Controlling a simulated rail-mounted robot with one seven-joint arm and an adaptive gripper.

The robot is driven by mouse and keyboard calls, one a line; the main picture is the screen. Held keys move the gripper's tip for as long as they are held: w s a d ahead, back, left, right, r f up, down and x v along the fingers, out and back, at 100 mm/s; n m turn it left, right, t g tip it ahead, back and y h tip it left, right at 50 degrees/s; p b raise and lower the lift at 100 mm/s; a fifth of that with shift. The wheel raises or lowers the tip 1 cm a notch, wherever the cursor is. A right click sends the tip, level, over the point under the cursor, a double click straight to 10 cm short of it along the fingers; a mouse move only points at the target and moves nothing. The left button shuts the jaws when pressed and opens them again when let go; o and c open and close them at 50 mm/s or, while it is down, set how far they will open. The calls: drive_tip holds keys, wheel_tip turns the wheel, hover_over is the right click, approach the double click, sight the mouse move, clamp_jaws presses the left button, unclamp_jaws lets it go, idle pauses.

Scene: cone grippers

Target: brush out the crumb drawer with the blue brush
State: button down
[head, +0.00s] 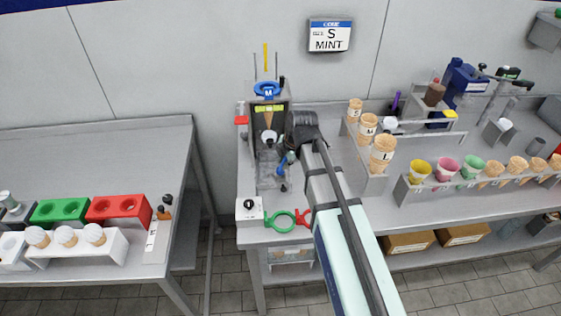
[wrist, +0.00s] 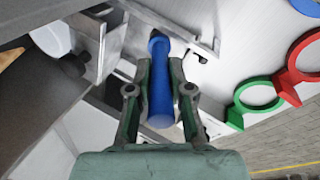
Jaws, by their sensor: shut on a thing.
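The blue brush (wrist: 160,95) is between the two fingers of my gripper (wrist: 159,78), which is shut on its handle in the wrist view. Its bristles are hidden. In the head view the brush is a small blue shape (head: 283,162) beside the grey dispensing machine (head: 258,145), below my dark wrist. A grey metal tray or open-sided base (head: 268,183) is at the machine's foot. I cannot clearly tell which part is the crumb drawer or whether it is open. In the wrist view, thin metal walls (wrist: 196,40) lie just beyond the brush; contact is unclear.
A green ring (head: 279,222) and a red ring (head: 303,217) lie at the bench's front edge, right of a white box (head: 249,210). Cone stands (head: 373,184) are right of my arm. A gap separates the left table (head: 100,150) from this bench.

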drive_tip(key=shift+a, duration=2.4)
drive_tip(key=shift+d, duration=2.4)
drive_tip(key=shift+a, duration=2.35)
drive_tip(key=shift+d, duration=2.4)
drive_tip(key=shift+r, duration=0.1)
drive_tip(key=shift+r+p, duration=1.7)
drive_tip(key=shift+r, duration=1.25)
drive_tip(key=shift+r, duration=0.1)
